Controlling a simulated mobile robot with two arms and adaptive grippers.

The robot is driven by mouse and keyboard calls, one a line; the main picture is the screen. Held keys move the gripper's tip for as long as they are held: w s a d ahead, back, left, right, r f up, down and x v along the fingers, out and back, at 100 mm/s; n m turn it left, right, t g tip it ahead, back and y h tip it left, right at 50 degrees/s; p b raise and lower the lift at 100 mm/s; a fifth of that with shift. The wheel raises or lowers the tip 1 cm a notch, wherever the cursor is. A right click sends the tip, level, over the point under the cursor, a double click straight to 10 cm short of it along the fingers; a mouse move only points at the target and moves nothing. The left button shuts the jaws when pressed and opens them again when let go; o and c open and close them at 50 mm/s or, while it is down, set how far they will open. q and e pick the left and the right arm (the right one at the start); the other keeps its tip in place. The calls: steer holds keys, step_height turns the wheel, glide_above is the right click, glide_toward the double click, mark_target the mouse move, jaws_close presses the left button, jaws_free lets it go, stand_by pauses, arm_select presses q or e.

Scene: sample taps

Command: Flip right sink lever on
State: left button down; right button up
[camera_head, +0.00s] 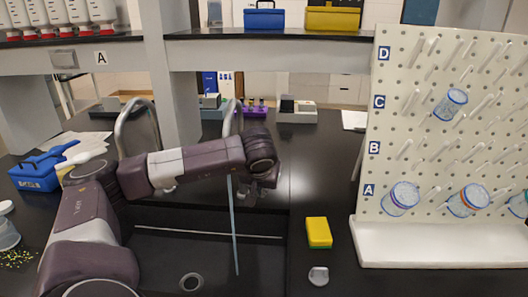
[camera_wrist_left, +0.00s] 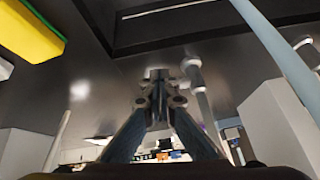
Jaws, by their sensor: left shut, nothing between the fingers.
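The right sink tap (camera_head: 228,122) is a curved metal spout behind the sink, partly hidden by my left arm. A thin pale blue strip (camera_head: 235,240), which looks like running water, drops below it into the black sink (camera_head: 150,262). My left gripper (camera_head: 262,190) is at the sink's right edge, right of the strip. It is shut and empty; its closed fingertips (camera_wrist_left: 157,80) show in the left wrist view. A pale metal fitting (camera_wrist_left: 194,72) is close beside the fingertips there; I cannot tell whether it is the lever or whether they touch. My right gripper is not in view.
A left tap (camera_head: 136,108) stands behind the sink. A yellow sponge (camera_head: 318,232) and a small grey round item (camera_head: 318,276) lie right of the sink. A white pegboard rack (camera_head: 450,240) with containers stands at the right. A shelf (camera_head: 270,36) spans above. The counter behind the sponge is clear.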

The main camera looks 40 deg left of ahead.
arm_select(q)
steer(key=shift+f, duration=0.1)
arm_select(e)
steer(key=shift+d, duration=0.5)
arm_select(q)
steer(key=s+d+r, duration=0.6)
steer(key=r, duration=0.1)
steer(key=shift+s+d+r, duration=0.15)
steer(key=shift+d+r, duration=0.05)
steer(key=shift+d, duration=0.1)
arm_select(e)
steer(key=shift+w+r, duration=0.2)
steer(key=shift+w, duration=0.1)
arm_select(q)
steer(key=shift+p, duration=0.3)
